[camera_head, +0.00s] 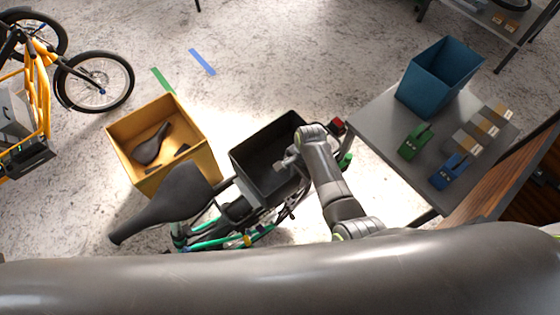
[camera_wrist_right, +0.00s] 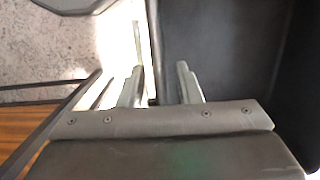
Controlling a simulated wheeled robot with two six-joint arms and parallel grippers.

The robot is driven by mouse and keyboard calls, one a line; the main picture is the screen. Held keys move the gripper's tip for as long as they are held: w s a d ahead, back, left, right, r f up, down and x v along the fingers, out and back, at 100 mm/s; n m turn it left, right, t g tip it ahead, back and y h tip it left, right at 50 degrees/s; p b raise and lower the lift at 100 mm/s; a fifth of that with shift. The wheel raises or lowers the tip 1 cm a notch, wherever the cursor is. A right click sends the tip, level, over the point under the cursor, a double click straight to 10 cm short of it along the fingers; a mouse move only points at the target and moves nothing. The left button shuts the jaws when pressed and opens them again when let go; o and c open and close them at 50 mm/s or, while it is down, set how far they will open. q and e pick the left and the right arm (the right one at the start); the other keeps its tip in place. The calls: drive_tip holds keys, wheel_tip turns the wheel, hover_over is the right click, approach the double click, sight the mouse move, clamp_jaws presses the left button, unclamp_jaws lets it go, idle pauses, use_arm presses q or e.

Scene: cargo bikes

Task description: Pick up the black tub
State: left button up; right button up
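The black tub (camera_head: 258,148) sits open side up on the rear of a cargo bike with a black saddle (camera_head: 172,200) in the head view. My right arm reaches in from the right, and my right gripper (camera_head: 284,164) is at the tub's right part. In the right wrist view the gripper (camera_wrist_right: 160,78) has its two fingers apart. The wall of the tub (camera_wrist_right: 235,50) runs up between them, with one finger on the inner side and one on the outer side. A gap shows beside the wall. My left gripper is not in view.
A yellow box (camera_head: 190,125) with a loose saddle inside stands on the floor at the left. A yellow bike (camera_head: 45,75) stands far left.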

clamp_jaws()
idle(1.3)
